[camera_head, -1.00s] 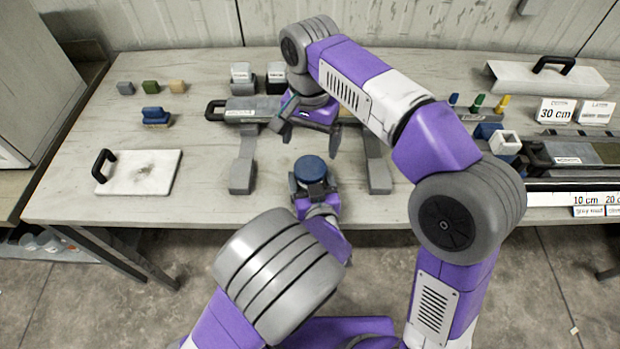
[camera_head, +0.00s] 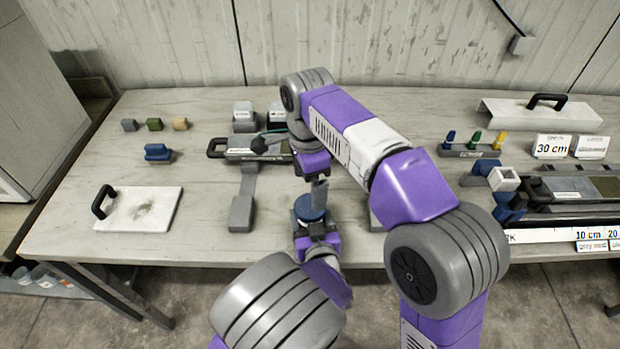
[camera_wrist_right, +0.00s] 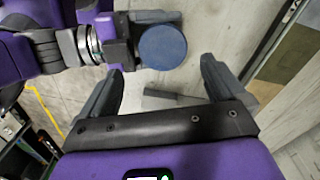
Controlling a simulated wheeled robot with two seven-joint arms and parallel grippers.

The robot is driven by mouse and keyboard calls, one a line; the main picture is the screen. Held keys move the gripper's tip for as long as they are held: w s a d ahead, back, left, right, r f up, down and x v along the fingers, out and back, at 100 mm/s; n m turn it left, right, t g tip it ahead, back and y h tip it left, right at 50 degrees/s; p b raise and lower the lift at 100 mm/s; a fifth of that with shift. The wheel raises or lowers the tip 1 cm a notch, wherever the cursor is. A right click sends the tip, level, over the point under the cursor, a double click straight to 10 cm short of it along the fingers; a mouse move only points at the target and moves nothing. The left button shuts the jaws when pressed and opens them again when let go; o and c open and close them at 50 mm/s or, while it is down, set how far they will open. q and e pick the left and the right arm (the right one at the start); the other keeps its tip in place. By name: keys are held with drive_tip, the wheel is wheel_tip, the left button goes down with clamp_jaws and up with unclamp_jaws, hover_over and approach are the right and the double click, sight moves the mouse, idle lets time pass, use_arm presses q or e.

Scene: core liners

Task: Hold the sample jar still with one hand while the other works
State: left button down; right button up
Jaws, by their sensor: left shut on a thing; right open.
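The sample jar, with a round dark blue lid (camera_head: 308,207), stands near the table's front edge. The lid also shows in the right wrist view (camera_wrist_right: 163,47), just beyond the fingertips. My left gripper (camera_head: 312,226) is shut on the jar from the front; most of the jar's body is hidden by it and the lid. My right gripper (camera_head: 318,193) is above and close to the lid, seen edge-on in the head view. In the right wrist view its two fingers (camera_wrist_right: 163,75) are spread wide, with nothing between them. I cannot tell whether it touches the lid.
A long tray (camera_head: 255,154) with a black handle lies behind the jar, partly hidden by my right arm. A white board (camera_head: 150,212) with a black handle lies at left. Small blocks (camera_head: 155,124) are at back left. A coloured-peg rack (camera_head: 470,152) and labelled trays crowd the right.

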sight(310, 205)
drive_tip(key=m, duration=0.7)
drive_tip(key=shift+r, duration=0.1)
drive_tip(key=m, duration=0.3)
drive_tip(key=r+m, duration=0.1)
drive_tip(key=m, duration=0.2)
drive_tip(key=shift+f, duration=4)
drive_tip(key=shift+c, duration=0.3)
drive_tip(key=c, duration=1)
drive_tip(key=shift+c, duration=0.3)
